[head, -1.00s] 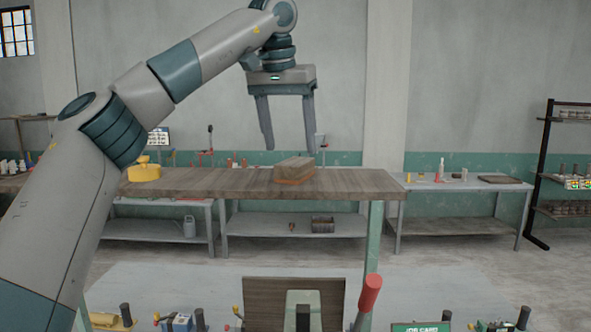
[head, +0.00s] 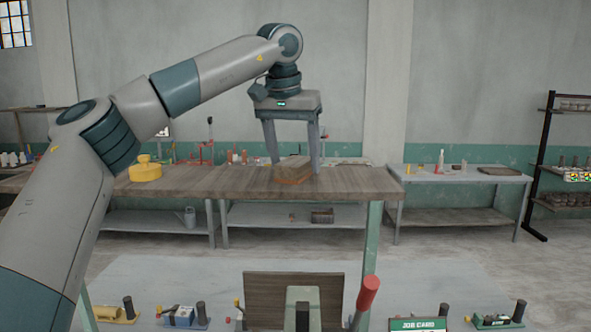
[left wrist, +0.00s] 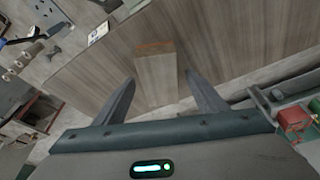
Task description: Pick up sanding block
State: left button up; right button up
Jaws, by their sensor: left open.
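The sanding block (head: 293,170), wooden brown with an orange-brown base, lies on the wooden bench top (head: 220,183). My left gripper (head: 293,165) points down over it, open, with one finger on each side of the block in the head view. In the left wrist view the block (left wrist: 157,75) lies ahead of and between the open fingers (left wrist: 160,90). I cannot tell whether the fingers touch it. My right gripper is not in view.
A yellow lidded object (head: 145,170) stands on the bench left of the block. Behind are side tables (head: 465,178) with small items and a dark shelf rack (head: 545,165).

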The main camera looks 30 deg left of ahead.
pick_arm(q)
jog(key=shift+f, duration=0.25)
dwell(0.4)
jog(key=c, duration=1.3)
jog(key=shift+r, duration=0.2)
